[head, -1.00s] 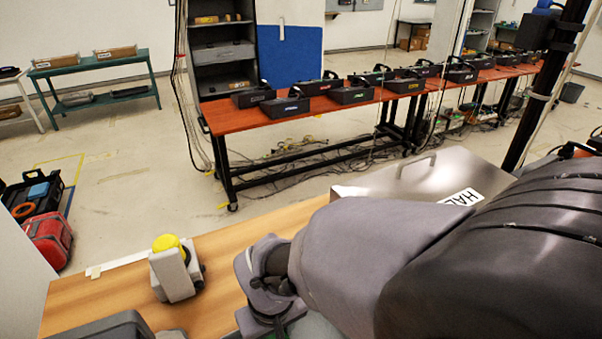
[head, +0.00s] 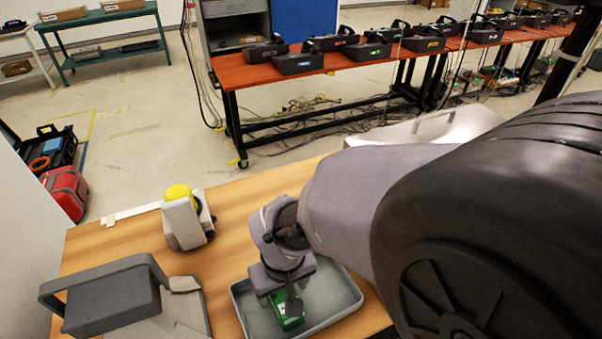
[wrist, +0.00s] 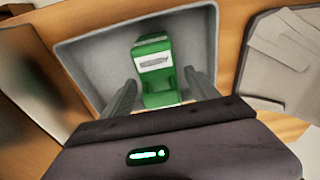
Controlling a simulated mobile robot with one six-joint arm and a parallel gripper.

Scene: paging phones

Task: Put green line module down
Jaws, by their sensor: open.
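The green line module (head: 287,310) lies in a shallow grey tray (head: 343,305) on the wooden table. In the wrist view the module (wrist: 154,75) shows a white label on its top and rests inside the tray (wrist: 85,55). My gripper (head: 285,290) is over the tray, just above the module. In the wrist view my gripper (wrist: 160,95) is open, with one finger on each side of the module's near part. A gap shows on both sides, though contact lower down is hard to tell.
A grey device with a yellow top (head: 184,220) stands behind and left of the tray. A grey phone base with a handle (head: 110,300) is at the front left. A red table (head: 330,70) with several black units stands beyond.

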